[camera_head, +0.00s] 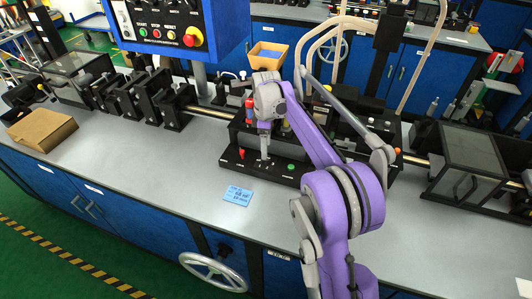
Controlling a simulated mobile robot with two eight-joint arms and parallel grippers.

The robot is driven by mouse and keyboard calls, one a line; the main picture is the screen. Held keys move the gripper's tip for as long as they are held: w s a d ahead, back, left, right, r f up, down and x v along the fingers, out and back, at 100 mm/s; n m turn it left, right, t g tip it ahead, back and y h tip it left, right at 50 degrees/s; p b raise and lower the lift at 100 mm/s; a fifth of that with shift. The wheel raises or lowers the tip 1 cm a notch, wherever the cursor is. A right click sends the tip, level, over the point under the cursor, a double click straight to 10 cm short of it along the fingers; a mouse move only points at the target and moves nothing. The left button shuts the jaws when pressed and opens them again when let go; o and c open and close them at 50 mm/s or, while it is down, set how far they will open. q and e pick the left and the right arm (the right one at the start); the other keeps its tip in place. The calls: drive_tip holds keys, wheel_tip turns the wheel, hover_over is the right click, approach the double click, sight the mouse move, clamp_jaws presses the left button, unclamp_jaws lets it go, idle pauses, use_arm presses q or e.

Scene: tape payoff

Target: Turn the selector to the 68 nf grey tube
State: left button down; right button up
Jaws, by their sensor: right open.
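My right gripper (264,158) points down over the front part of a black bench unit (233,160), close to its top. Its fingers are small in the picture. A small red knob (241,153) stands on the unit to the left of the gripper, and a green button (291,167) lies to its right. I cannot tell which part is the selector; the gripper and arm hide some of the unit. No grey tube or value marking can be made out. A blue label card (238,195) with unreadable print lies on the bench in front. My left gripper is not in view.
A blue control panel (170,20) with a red emergency button (193,37) hangs above the grey bench (130,185). A cardboard box (42,129) lies at left, a clear-covered housing (468,160) at right. A handwheel (213,272) is at the bench front.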

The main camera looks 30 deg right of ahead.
wheel_tip(320, 180, up, 6)
idle(0.6)
drive_tip(key=s+a+m+t, duration=0.3)
drive_tip(key=s+a+m, duration=0.2)
drive_tip(key=s+a, duration=0.55)
drive_tip(key=s+a+f+m+t, duration=0.1)
drive_tip(key=s+a+f+m, duration=0.1)
drive_tip(key=s+f, duration=0.3)
drive_tip(key=s+a+f+m+t, duration=0.1)
drive_tip(key=s+a+f+m, duration=0.2)
drive_tip(key=s, duration=1)
drive_tip(key=shift+s+f+t+p, duration=0.3)
drive_tip(key=shift+s+f, duration=0.05)
drive_tip(key=shift+f, duration=0.6)
